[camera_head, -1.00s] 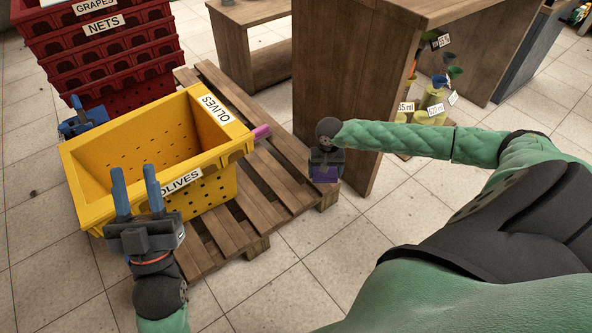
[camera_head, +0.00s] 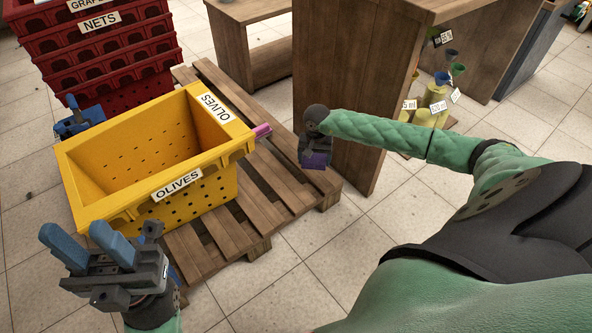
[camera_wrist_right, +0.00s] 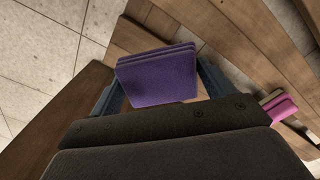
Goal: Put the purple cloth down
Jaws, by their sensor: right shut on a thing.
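The purple cloth (camera_head: 316,160) is a folded, layered block in my right gripper (camera_head: 314,158), at the right edge of the wooden pallet. The right wrist view shows the cloth (camera_wrist_right: 158,78) between the two fingers of the gripper (camera_wrist_right: 160,92), which is shut on it. Its underside is hidden, and I cannot tell whether it touches anything below. My left gripper (camera_head: 84,246) is open and empty, in front of the yellow crate's near left corner, its two blue fingers apart.
The yellow crate (camera_head: 205,187) labelled OLIVES stands on the pallet (camera_head: 262,187). A pink item (camera_head: 262,131) is at its right side. Red crates (camera_head: 110,62) are stacked behind. A brown wooden unit (camera_head: 340,90) stands close behind my right gripper. Bare pallet slats lie between crate and cloth.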

